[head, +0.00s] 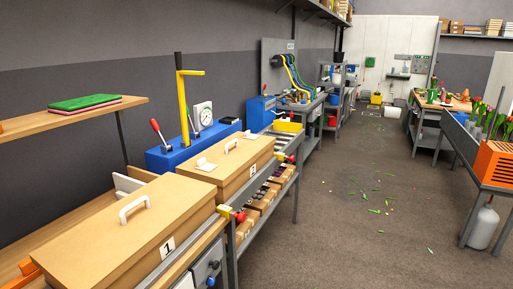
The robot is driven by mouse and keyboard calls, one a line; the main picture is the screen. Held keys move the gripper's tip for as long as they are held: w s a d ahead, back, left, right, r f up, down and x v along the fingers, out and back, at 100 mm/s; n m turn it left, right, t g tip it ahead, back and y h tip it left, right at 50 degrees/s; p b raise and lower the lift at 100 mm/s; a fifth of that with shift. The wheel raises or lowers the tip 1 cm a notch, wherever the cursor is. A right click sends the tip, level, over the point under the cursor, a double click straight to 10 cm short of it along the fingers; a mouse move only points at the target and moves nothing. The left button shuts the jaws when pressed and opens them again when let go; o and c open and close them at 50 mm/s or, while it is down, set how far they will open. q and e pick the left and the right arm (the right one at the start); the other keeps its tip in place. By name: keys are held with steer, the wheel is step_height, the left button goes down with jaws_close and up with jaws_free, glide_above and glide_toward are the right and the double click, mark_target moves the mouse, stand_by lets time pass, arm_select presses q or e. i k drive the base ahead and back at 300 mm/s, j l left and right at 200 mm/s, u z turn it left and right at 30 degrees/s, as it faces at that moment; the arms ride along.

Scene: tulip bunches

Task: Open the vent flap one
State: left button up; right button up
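A wooden box (120,235) with a flat lid stands at the near left. Its front has a white label with "1" (167,247), and a white handle (134,208) is on the lid. The lid looks flat and closed. I cannot tell which part is the vent flap. Neither of my grippers is in view.
A blue unit (175,157) with a red-knobbed lever, yellow post and gauge (203,114) stands behind the boxes. A wooden shelf (70,116) juts out at left. An orange crate (495,163) and tulips are at right. The central floor (350,215) is mostly free, with scattered leaves.

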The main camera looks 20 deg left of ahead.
mark_target(202, 165)
steer(key=i+l, duration=0.1)
steer(key=i, duration=1.05)
steer(key=i+u, duration=0.5)
steer(key=u, duration=0.25)
steer(key=i+u, duration=0.2)
steer(key=u, duration=0.15)
